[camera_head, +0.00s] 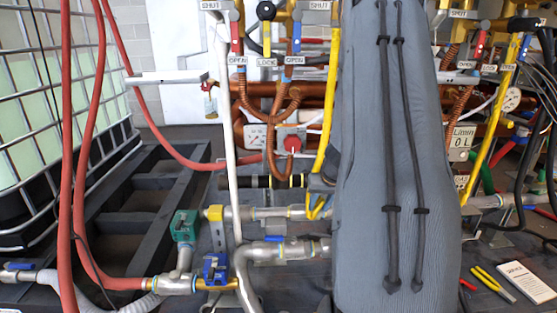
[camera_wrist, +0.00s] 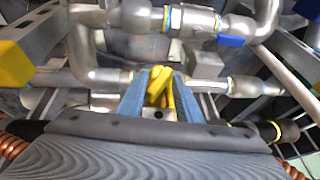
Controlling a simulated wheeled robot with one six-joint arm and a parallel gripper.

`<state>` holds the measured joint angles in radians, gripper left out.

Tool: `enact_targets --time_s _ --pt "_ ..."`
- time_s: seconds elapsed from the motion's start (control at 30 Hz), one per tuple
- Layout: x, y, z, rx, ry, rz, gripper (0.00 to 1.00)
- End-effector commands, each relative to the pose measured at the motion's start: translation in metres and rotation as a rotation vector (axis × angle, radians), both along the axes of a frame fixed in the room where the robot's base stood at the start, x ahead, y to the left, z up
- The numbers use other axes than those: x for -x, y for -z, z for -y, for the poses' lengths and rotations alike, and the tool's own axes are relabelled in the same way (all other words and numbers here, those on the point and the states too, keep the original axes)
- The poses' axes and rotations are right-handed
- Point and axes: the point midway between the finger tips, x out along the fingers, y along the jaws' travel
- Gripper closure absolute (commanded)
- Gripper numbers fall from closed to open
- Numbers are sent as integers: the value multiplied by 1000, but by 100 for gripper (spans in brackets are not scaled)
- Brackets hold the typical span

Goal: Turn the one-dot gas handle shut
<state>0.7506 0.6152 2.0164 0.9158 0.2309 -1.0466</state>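No handle shows a readable single dot, so I cannot tell which is the one-dot gas handle. A red lever (camera_head: 236,38) and a blue lever (camera_head: 296,38) hang at the top, also between such labels. My gripper (camera_head: 318,207) is low in the middle, near the pipes. In the wrist view, my gripper (camera_wrist: 159,75) shows blue sides with yellow parts close together between them. My grey-covered arm hides the panel's centre right.
Steel pipes (camera_head: 263,255) with a blue cap (camera_head: 215,268) and a green fitting (camera_head: 185,226) run below. Red hoses (camera_head: 67,150) hang at the left beside a caged tank (camera_head: 35,115). Yellow-handled pliers (camera_head: 490,280) and a white card (camera_head: 526,281) lie at the lower right.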

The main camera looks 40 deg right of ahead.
Motion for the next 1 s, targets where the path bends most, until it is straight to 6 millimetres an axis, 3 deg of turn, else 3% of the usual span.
enact_targets --time_s 0.5,0.93,1.0 --pt "0 -5 -2 101 -3 -63 70" --pt "27 -80 -18 100 -1 -60 70" --pt "24 -86 -30 91 -18 -60 70"
